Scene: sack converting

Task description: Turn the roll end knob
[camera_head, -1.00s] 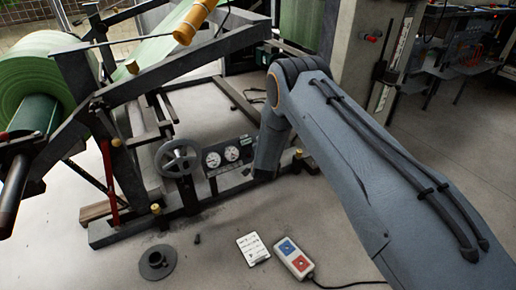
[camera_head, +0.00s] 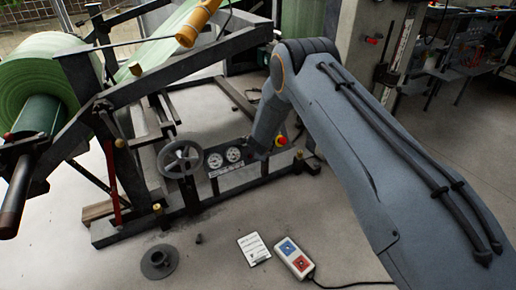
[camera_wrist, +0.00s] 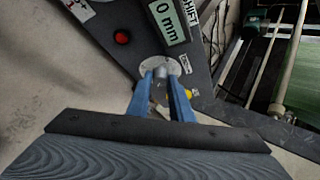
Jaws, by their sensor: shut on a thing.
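In the wrist view, a small silver-grey knob (camera_wrist: 160,72) stands on a round pale flange on a dark panel, below a display reading "0 mm" beside the word "SHIFT". My gripper (camera_wrist: 160,76) has two blue fingers, one on each side of the knob, and is shut on it. The lower part of the knob is partly hidden between the fingers. In the head view my arm's end reaches the panel of the unwind stand (camera_head: 170,82), right of two round gauges (camera_head: 224,157); the knob and fingers cannot be made out there.
A red button (camera_wrist: 121,37) sits near the knob. A grey handwheel (camera_head: 181,159) stands left of the gauges. A green roll (camera_head: 38,72) hangs at the left. A flanged part (camera_head: 158,262), a paper card (camera_head: 254,249) and a corded control box (camera_head: 293,258) lie on the floor.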

